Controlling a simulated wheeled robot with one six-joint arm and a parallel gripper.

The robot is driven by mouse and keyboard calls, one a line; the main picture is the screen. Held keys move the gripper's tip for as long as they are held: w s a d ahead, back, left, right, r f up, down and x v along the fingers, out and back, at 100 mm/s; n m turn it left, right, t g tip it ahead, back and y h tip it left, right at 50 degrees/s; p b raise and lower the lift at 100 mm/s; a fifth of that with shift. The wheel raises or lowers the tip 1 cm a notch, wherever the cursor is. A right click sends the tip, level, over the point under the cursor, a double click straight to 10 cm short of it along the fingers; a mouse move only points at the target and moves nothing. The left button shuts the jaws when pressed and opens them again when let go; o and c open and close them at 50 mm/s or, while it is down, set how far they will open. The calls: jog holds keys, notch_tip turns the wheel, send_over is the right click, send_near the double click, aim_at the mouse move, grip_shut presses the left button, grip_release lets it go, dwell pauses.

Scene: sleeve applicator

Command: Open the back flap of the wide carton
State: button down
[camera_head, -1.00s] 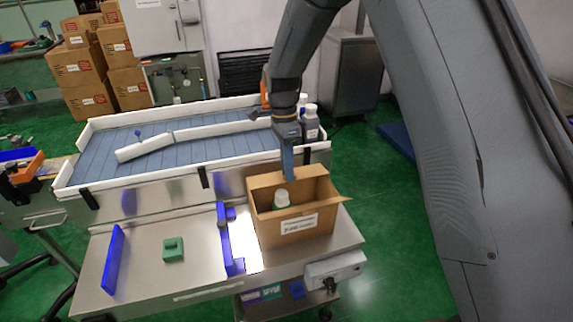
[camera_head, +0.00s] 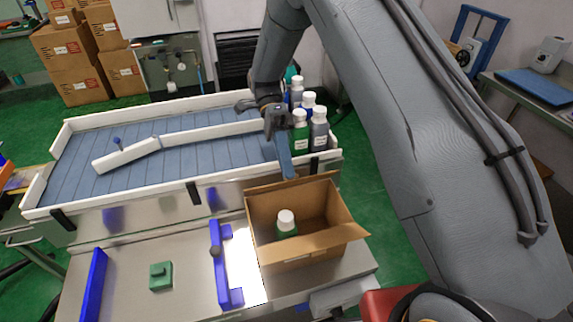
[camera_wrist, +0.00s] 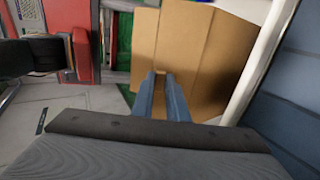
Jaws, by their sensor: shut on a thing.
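The wide carton (camera_head: 290,256) is a brown cardboard box standing on the steel table. Its top is open, and a white-capped green bottle (camera_head: 286,224) stands inside. My gripper (camera_head: 290,176) is at the carton's back edge, with its fingers pointing down. It is shut on the back flap (camera_head: 315,182), which leans back from the rear edge toward the conveyor. In the wrist view my fingertips (camera_wrist: 160,76) meet at brown cardboard (camera_wrist: 205,45). How deep the flap sits between the fingers is hidden. The front flap (camera_head: 325,244) slopes outward.
A blue conveyor (camera_head: 80,165) with white rails runs behind the carton. Several white-capped bottles (camera_head: 300,135) stand at its right end. A blue fence (camera_head: 218,262) stands just left of the carton. A green block (camera_head: 160,276) lies farther left, with bare table around it.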

jog(key=shift+w+a+g+b, duration=0.15)
jog(key=shift+w+g+b, duration=0.05)
jog(key=shift+g+b, duration=0.2)
jog(key=c, duration=1.7)
grip_release()
jog(key=p+v, duration=0.4)
jog(key=v, duration=0.3)
